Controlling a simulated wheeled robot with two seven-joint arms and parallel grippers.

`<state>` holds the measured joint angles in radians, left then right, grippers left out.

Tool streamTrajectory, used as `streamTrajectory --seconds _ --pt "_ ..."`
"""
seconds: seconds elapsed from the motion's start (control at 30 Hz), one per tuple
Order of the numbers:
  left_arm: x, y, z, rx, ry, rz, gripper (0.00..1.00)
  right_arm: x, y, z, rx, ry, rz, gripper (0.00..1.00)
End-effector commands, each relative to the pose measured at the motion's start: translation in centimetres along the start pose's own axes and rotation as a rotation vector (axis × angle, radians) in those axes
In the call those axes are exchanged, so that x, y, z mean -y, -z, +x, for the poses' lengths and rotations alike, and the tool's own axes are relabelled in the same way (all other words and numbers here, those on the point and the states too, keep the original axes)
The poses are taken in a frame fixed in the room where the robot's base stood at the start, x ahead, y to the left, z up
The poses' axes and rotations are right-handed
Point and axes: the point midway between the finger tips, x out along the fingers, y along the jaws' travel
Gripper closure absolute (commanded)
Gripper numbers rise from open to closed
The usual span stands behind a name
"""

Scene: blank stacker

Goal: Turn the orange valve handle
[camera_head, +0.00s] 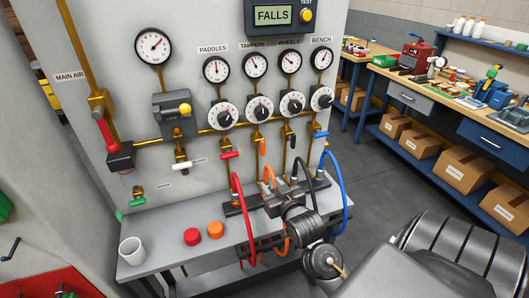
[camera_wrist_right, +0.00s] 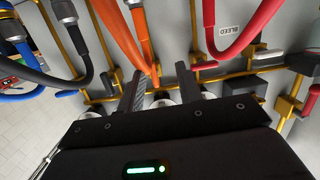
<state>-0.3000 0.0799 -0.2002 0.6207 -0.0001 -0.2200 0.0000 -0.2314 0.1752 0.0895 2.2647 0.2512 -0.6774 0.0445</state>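The orange valve handle (camera_head: 263,147) hangs under the second dial column, TAMPERS, on the grey panel (camera_head: 215,20). My right gripper (camera_head: 267,178) is just below it, in front of the orange hose (camera_head: 285,234); I see no clear contact with the handle. In the right wrist view, the two dark fingers (camera_wrist_right: 158,90) stand apart, with the orange hose (camera_wrist_right: 122,35) rising close to the gap between them. I cannot tell the handle from the hose there. My left gripper is not in view.
A red hose (camera_head: 237,190), black hose (camera_head: 296,165) and blue hose (camera_head: 340,185) flank the gripper closely. A red handle (camera_head: 229,155) and blue handle (camera_head: 321,134) sit on neighbouring pipes. A white cup (camera_head: 132,250) and two round knobs (camera_head: 192,236) stand on the grey shelf (camera_head: 160,256).

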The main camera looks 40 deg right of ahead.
Motion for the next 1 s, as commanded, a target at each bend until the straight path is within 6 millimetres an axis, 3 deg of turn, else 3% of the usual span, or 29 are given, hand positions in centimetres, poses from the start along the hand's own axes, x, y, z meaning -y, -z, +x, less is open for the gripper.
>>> streamTrajectory --seconds 0.03,0.1,0.2,0.47,0.8,1.0 --pt "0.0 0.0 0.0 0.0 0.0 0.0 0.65 -0.8 1.9 0.4 -0.064 -0.02 0.012 0.65" --pt "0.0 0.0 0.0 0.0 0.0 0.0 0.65 -1.6 3.6 0.6 -0.126 -0.04 0.024 0.65" --pt "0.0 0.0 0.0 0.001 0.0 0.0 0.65 -2.2 4.8 0.7 -0.17 -0.054 0.032 0.65" --pt "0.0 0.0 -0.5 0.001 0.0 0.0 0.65 -2.3 5.3 2.0 -0.175 -0.055 0.033 0.65" --pt "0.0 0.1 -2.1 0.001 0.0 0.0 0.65 -2.6 6.4 8.1 -0.173 -0.054 0.032 0.65" --pt "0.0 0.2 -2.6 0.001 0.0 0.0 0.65 -2.7 6.7 10.5 -0.173 -0.054 0.032 0.65"
